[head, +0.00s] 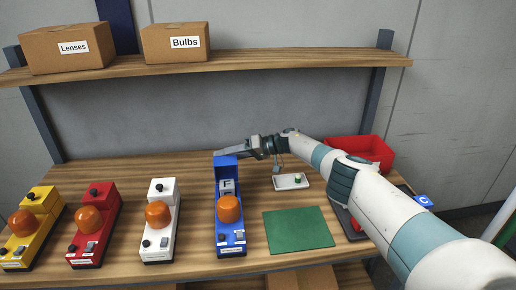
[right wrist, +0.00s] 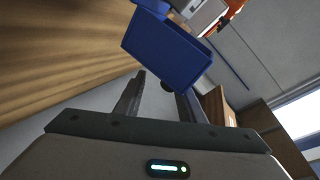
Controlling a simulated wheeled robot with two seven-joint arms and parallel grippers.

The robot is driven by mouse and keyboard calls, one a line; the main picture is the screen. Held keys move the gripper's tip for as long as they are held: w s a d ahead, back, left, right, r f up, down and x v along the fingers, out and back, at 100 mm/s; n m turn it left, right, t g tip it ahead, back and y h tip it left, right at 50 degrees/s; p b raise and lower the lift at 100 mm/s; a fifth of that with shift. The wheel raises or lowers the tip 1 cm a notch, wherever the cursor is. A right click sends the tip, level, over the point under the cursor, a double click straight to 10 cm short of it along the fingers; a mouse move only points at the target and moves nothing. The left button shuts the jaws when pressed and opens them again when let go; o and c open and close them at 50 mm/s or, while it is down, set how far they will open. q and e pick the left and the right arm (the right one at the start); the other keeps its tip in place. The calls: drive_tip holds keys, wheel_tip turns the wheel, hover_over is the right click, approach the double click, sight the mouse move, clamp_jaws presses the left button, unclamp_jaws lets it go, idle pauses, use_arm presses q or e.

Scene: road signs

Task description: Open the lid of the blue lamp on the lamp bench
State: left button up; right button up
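The blue lamp (head: 231,240) stands on the lamp bench (head: 180,255), with an orange dome on its front part. Its lid (head: 226,166) stands raised at the rear, and the open compartment shows grey blocks, one marked F. The lid's blue panel also shows in the right wrist view (right wrist: 165,48), with a dark round knob (right wrist: 167,84) on it. My right gripper (head: 220,153) is at the raised lid's top. In the right wrist view its fingers (right wrist: 158,98) are apart, with the knob between or just beyond their tips. My left gripper is not in view.
White (head: 160,240), red (head: 94,245) and yellow (head: 25,250) lamps stand left of the blue one. Right of it are a green mat (head: 298,229), a small white tray (head: 283,187) and a red bin (head: 370,150). A shelf (head: 280,62) with boxes hangs above.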

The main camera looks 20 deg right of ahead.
drive_tip(key=b+v, duration=0.2)
drive_tip(key=v, duration=1.5)
drive_tip(key=shift+r, duration=0.1)
idle(0.4)
